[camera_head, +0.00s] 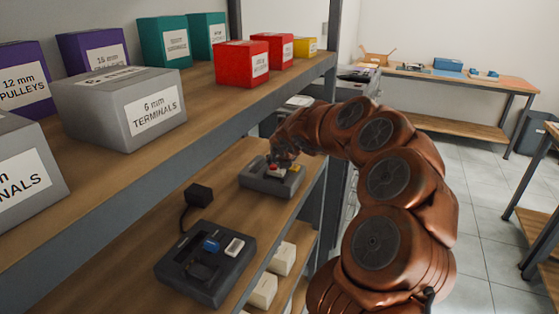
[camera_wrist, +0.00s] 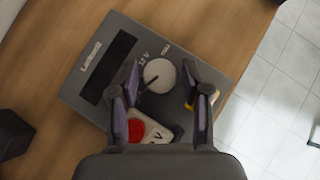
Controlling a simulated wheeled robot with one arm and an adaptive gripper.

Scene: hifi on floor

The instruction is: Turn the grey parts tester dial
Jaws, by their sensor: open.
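The grey parts tester (camera_head: 272,180) lies on the wooden shelf under the upper one in the head view, with my gripper over it. In the wrist view the tester (camera_wrist: 120,38) fills the middle, with a dark display strip. Its pale round dial (camera_wrist: 159,75) has a dark pointer line. My gripper (camera_wrist: 162,85) is open, its two fingers to the left and right of the dial; whether they touch it I cannot tell. A red round part on a white piece (camera_wrist: 148,129) and a yellow part (camera_wrist: 190,101) sit nearer my palm, partly hidden by the fingers.
A black charger-like device (camera_head: 205,262) and a black adapter (camera_head: 198,195) lie on the same shelf. The upper shelf above holds several labelled boxes, such as a grey terminals box (camera_head: 122,103) and a red box (camera_head: 241,64). A metal post (camera_head: 333,50) stands near my arm.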

